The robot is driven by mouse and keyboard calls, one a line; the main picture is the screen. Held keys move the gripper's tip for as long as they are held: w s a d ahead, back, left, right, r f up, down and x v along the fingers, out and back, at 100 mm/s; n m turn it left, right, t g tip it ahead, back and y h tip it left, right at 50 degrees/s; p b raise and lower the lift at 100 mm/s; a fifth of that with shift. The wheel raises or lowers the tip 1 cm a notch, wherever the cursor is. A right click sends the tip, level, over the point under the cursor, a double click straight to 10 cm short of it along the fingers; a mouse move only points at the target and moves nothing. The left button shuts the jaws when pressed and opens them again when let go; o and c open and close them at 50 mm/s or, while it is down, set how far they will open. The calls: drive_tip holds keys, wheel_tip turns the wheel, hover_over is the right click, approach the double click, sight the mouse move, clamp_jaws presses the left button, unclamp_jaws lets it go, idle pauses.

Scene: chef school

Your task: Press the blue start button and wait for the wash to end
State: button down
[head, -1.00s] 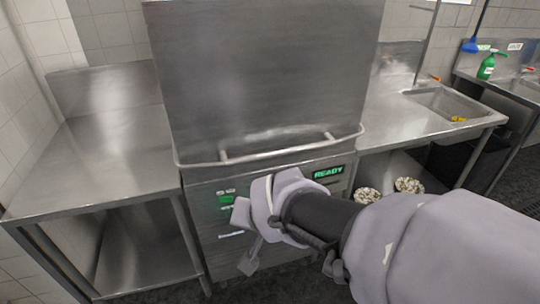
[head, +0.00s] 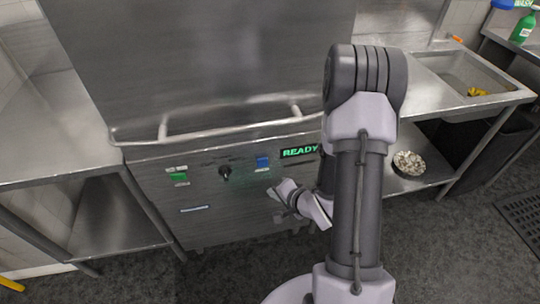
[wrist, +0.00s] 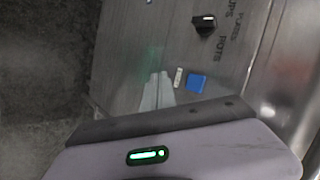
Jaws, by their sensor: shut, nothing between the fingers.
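The blue start button (head: 262,162) is on the dishwasher's front panel (head: 215,215), left of the green READY display (head: 300,152). The blue button also shows in the wrist view (wrist: 197,83). My gripper (head: 274,190) is shut and empty, just below and slightly right of the button in the head view. In the wrist view, the pale shut fingertips (wrist: 158,82) appear to the left of the button, apart from it. The button is uncovered in both views. The dishwasher hood (head: 200,65) is down, with its handle bar (head: 225,130) above the panel.
A dark knob (head: 224,172) and a green switch (head: 178,177) are left of the button. Steel counters flank the machine, with a sink (head: 455,75) at right. A stack of patterned dishes (head: 409,163) sits on the shelf below. The floor in front is clear.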

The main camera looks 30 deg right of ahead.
drive_tip(key=p, duration=0.2)
approach(261, 166)
drive_tip(key=shift+w+a+f, duration=0.15)
drive_tip(key=shift+w+f, duration=0.35)
drive_tip(key=shift+f, duration=0.25)
drive_tip(key=shift+w+a+f, duration=0.2)
drive_tip(key=shift+w+f, duration=0.3)
drive_tip(key=shift+f, duration=0.25)
drive_tip(key=shift+w+a+f, duration=0.15)
drive_tip(key=shift+w+f, duration=0.35)
drive_tip(key=shift+f, duration=0.25)
drive_tip(key=shift+w+d, duration=0.1)
drive_tip(key=shift+w, duration=0.3)
drive_tip(key=shift+w+d, duration=0.15)
drive_tip(key=shift+w, duration=0.35)
idle(0.8)
drive_tip(key=shift+s, duration=0.1)
drive_tip(key=shift+s+a, duration=0.25)
drive_tip(key=shift+s, duration=0.55)
